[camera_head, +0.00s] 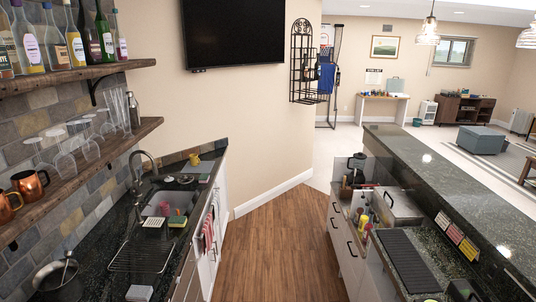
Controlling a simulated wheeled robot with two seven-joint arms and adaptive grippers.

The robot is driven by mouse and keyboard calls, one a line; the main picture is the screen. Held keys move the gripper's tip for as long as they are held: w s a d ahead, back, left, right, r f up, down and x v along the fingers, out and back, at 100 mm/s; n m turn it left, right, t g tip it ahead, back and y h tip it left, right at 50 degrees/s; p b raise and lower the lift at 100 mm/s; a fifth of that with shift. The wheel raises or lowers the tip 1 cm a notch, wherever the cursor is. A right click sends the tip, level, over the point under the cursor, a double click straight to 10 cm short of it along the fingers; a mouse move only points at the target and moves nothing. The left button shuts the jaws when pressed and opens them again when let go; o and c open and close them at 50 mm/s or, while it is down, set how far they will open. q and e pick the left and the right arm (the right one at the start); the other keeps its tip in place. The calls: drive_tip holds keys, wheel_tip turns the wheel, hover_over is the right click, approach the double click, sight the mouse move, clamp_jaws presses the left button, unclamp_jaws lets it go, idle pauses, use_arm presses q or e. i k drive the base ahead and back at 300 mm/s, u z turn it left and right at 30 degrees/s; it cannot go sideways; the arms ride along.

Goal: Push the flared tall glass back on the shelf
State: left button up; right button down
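Several clear glasses stand in a row on the lower wooden shelf (88,170) on the left wall. Tall, narrow clear glasses (119,108) stand toward its far end, beside a metal shaker (133,109). Nearer, wider clear glasses (64,155) stand close to the shelf's front edge. They overlap and are see-through, so I cannot tell for sure which one is the flared tall glass. Neither of my grippers is clearly in view.
Copper mugs (30,185) stand at the near end of the lower shelf. Bottles (53,42) stand on the upper shelf (75,75). Below are a faucet (147,160) and sink. The wooden floor (280,245) between the counters is clear.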

sight(122, 102)
drive_tip(key=z, duration=0.15)
drive_tip(key=i, duration=1.85)
drive_tip(key=u, duration=0.8)
drive_tip(key=i, duration=1.1)
drive_tip(key=u, duration=0.95)
